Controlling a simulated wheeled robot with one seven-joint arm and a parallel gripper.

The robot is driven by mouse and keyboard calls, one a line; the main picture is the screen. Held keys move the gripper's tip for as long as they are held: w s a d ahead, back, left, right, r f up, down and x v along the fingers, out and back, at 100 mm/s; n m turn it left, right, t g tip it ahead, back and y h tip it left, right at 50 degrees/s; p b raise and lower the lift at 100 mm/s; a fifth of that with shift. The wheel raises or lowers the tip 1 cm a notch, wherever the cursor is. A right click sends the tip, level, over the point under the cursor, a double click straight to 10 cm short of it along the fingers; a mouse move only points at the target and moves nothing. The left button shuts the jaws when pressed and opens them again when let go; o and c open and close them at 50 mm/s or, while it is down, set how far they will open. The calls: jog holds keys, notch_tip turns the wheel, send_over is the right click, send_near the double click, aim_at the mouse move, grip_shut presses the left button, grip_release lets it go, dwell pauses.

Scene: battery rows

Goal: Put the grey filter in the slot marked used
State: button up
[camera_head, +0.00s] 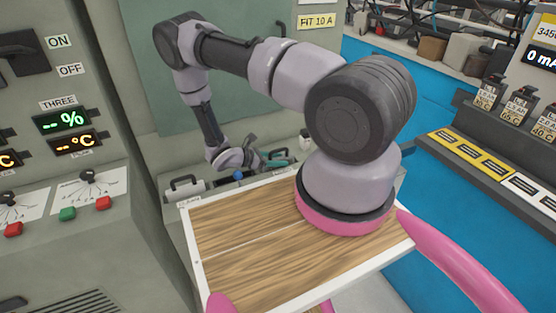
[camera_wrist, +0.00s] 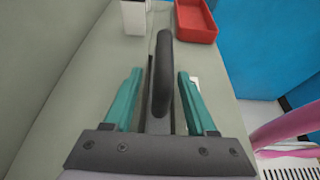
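My gripper (camera_head: 272,158) is low over the grey ledge behind the wooden board, its teal fingers spread. In the wrist view my gripper (camera_wrist: 158,75) has a dark upright handle (camera_wrist: 163,75) between its fingers, with gaps at both sides. The body under that handle is mostly hidden, so I cannot tell whether it is the grey filter. A grey block with a black handle (camera_head: 184,188) sits at the ledge's left end, above a small label too small to read. I cannot make out a slot marked used.
A red tray (camera_wrist: 195,22) and a white block with a dark top (camera_wrist: 134,16) stand beyond the handle. The wooden board (camera_head: 250,260) lies in front of the ledge. A grey control panel (camera_head: 75,130) rises at the left, and a blue cabinet (camera_head: 465,230) stands at the right.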

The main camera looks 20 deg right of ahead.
jog(key=shift+a+r, duration=0.15)
jog(key=shift+r, duration=0.05)
jog(key=v, duration=1.2)
notch_tip(320, 180, up, 15)
jog(key=w+m+g+y, duration=0.1)
jog(key=m+g+y, duration=0.1)
jog(key=m+y, duration=0.3)
notch_tip(320, 180, up, 15)
jog(key=s+m+y, duration=0.3)
jog(key=m+y, duration=0.1)
jog(key=m, duration=0.3)
jog(key=s+r+m+t+y, duration=0.3)
jog(key=s+r, duration=0.5)
jog(key=r, duration=0.3)
jog(key=s+r+m+t+y, duration=0.3)
jog(key=s+r+m+t, duration=0.3)
jog(key=r, duration=0.6)
jog(key=shift+s+d+m, duration=0.2)
jog(key=shift+s+m, duration=0.4)
jog(key=shift+s, duration=0.6)
